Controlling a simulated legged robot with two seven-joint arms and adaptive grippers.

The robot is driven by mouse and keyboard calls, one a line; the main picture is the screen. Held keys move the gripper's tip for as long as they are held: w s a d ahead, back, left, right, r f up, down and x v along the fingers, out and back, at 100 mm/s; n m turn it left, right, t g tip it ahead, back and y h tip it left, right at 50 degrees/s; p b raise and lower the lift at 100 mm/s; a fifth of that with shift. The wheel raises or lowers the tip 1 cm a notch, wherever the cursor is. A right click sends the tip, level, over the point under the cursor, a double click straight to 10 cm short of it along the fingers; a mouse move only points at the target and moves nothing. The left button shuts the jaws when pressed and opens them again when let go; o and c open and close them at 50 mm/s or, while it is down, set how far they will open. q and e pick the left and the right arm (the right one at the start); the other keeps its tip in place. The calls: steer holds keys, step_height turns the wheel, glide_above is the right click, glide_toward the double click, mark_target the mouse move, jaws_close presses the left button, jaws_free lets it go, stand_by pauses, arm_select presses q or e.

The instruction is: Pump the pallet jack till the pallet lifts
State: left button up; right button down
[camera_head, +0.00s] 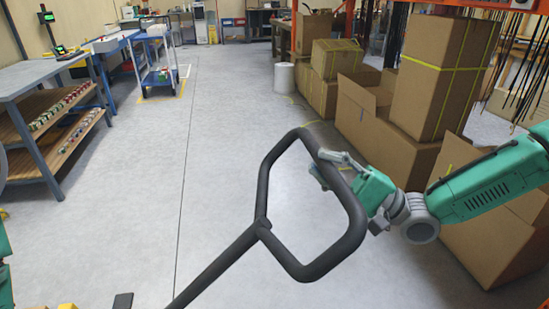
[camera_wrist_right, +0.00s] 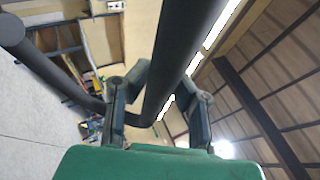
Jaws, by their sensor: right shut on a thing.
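The pallet jack's black handle (camera_head: 262,190) is a closed loop on a long shaft that runs down to the lower left in the head view. My right gripper (camera_head: 330,168) is at the loop's right side bar, with its fingers around it. In the right wrist view the dark handle bar (camera_wrist_right: 182,62) passes between the two fingers of the right gripper (camera_wrist_right: 160,100), which is shut on it. The pallet and the jack's forks are not in clear view. A part of my left arm shows at the left edge, but its gripper is out of view.
Stacked cardboard boxes (camera_head: 432,75) stand along the right, close to my right arm. A grey workbench (camera_head: 35,75) with a shelf of small items stands on the left. A blue cart (camera_head: 160,75) is farther back. The grey floor (camera_head: 225,110) between them is clear.

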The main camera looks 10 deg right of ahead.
steer(key=shift+d+f+b, duration=0.4)
steer(key=shift+d+f, duration=0.45)
steer(key=shift+d, duration=0.1)
steer(key=shift+d+f+t+b, duration=0.2)
steer(key=shift+f+t+b, duration=0.1)
arm_select(q)
steer(key=f, duration=0.2)
steer(key=f+b, duration=0.1)
steer(key=shift+a+f, duration=0.1)
steer(key=shift+a, duration=0.15)
arm_select(e)
steer(key=shift+d+f+m+y, duration=0.3)
steer(key=shift+d+f+y, duration=0.1)
steer(key=shift+d+f, duration=0.4)
steer(key=c, duration=1.3)
jaws_free()
steer(key=shift+s+a+r, duration=0.1)
steer(key=shift+r, duration=0.05)
arm_select(q)
steer(key=shift+a, duration=0.25)
arm_select(e)
steer(key=shift+a, duration=0.2)
arm_select(q)
steer(key=shift+s+d, duration=0.1)
arm_select(e)
steer(key=v, duration=1.2)
